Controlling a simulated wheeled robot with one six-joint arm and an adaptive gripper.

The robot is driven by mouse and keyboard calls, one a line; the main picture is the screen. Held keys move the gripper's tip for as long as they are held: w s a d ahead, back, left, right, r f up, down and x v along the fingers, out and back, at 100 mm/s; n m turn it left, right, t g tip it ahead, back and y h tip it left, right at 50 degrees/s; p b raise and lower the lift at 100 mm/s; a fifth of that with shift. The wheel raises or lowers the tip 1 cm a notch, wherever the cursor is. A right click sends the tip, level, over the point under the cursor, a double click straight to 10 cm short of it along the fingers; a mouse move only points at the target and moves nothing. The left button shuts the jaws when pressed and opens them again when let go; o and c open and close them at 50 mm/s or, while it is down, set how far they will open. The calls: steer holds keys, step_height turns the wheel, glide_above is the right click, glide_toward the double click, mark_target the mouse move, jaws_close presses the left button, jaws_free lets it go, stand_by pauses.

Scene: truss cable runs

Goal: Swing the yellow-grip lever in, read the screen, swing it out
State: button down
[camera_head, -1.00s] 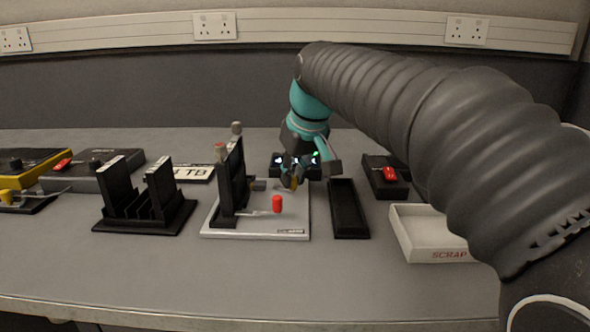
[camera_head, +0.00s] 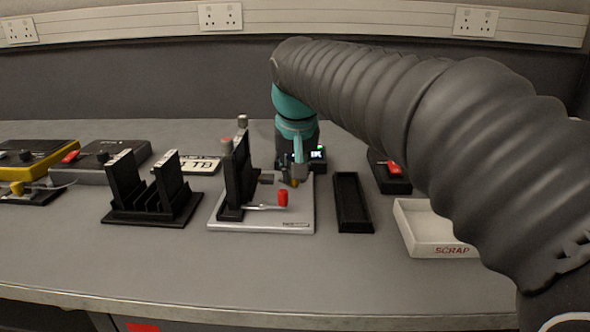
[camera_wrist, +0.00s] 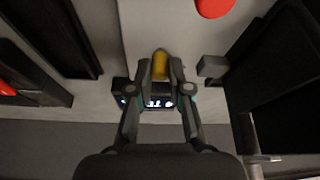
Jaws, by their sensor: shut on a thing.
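The yellow grip (camera_head: 295,183) of the lever stands at the back right of a pale fixture plate (camera_head: 260,226). My gripper (camera_head: 298,172) reaches down over it. In the wrist view the yellow grip (camera_wrist: 160,66) sits between my fingertips (camera_wrist: 161,74), and they are shut on it. A small lit screen (camera_head: 317,155) stands behind the fixture; my gripper covers part of it. In the wrist view the screen (camera_wrist: 153,102) shows between and behind my fingers. Its lettering is too small and covered to read surely.
A red-capped lever (camera_head: 283,198) and a black upright block (camera_head: 238,175) stand on the plate. A narrow black tray (camera_head: 352,222) and white SCRAP box (camera_head: 418,248) lie to the right. A black slotted rack (camera_head: 150,215) is left. The front bench is clear.

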steer(key=c, duration=1.4)
jaws_free()
steer(key=shift+o, duration=0.2)
steer(key=v, duration=1.2)
